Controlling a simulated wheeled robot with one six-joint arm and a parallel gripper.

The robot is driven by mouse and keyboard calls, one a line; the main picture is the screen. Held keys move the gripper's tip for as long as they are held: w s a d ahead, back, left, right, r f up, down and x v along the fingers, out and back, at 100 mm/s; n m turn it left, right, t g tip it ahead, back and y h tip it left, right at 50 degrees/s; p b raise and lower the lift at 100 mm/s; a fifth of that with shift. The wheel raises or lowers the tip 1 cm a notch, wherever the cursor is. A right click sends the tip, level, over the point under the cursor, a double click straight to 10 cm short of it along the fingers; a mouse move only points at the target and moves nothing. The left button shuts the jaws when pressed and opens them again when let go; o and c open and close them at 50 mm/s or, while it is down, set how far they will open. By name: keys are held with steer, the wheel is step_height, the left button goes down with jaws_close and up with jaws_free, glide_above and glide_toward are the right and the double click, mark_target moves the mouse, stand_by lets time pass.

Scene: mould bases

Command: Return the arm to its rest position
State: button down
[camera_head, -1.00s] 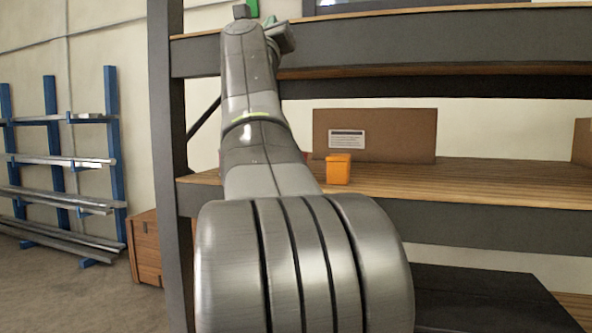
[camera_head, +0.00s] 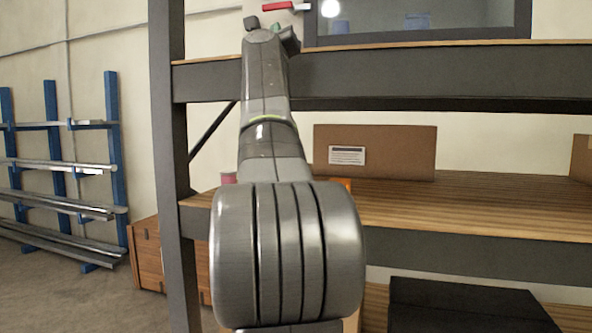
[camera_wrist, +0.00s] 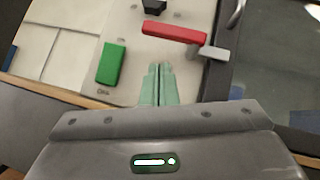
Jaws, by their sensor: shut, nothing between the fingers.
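My arm reaches up and away in front of the shelf rack in the head view, with its wrist by the upper shelf. My gripper (camera_wrist: 158,84) shows in the wrist view as two pale green fingers pressed together with nothing between them. Beyond the fingertips is a pale panel (camera_wrist: 75,15) carrying a green block (camera_wrist: 111,63), a red bar (camera_wrist: 174,33) with a grey end piece, and a black knob (camera_wrist: 154,6). The fingers look apart from these.
The shelf rack's dark upright (camera_head: 171,150) stands close left of my arm. A cardboard box (camera_head: 400,152) sits on the middle shelf (camera_head: 480,205), with an orange object (camera_head: 341,183) partly hidden by my arm. A dark-framed window or screen (camera_head: 470,22) is above. Blue racking (camera_head: 112,140) stands left.

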steer(key=d+n+g+y+p, duration=0.2)
steer(key=n+g+y+p, duration=0.1)
steer(key=n+p, duration=0.2)
steer(key=s+d+r+n+g+y+p, duration=0.1)
steer(key=d+n+g+y+p, duration=0.1)
steer(key=n+p, duration=0.4)
steer(key=s+d+r+n+g+y+p, duration=0.1)
steer(key=d+n+g+y+p, duration=0.1)
steer(key=n+g+y+p, duration=0.1)
steer(key=shift+d+r+n+g+y+p, duration=0.2)
steer(key=shift+n+g+p, duration=0.15)
steer(key=shift+n+p, duration=0.4)
steer(key=shift+d+r+n+g+y+p, duration=0.15)
steer(key=shift+n+g+p, duration=0.3)
steer(key=shift+n, duration=0.5)
steer(key=shift+s+d+f+b, duration=0.2)
steer(key=shift+s+d+f, duration=0.15)
steer(key=shift+d, duration=0.3)
steer(key=shift+s+d+f+b, duration=0.2)
steer(key=shift+d+f, duration=0.2)
steer(key=shift+d, duration=0.2)
steer(key=b+v, duration=0.1)
steer(key=v, duration=0.2)
steer(key=shift+s+d+r, duration=0.1)
steer(key=shift+s+d, duration=0.05)
steer(key=shift+d, duration=0.15)
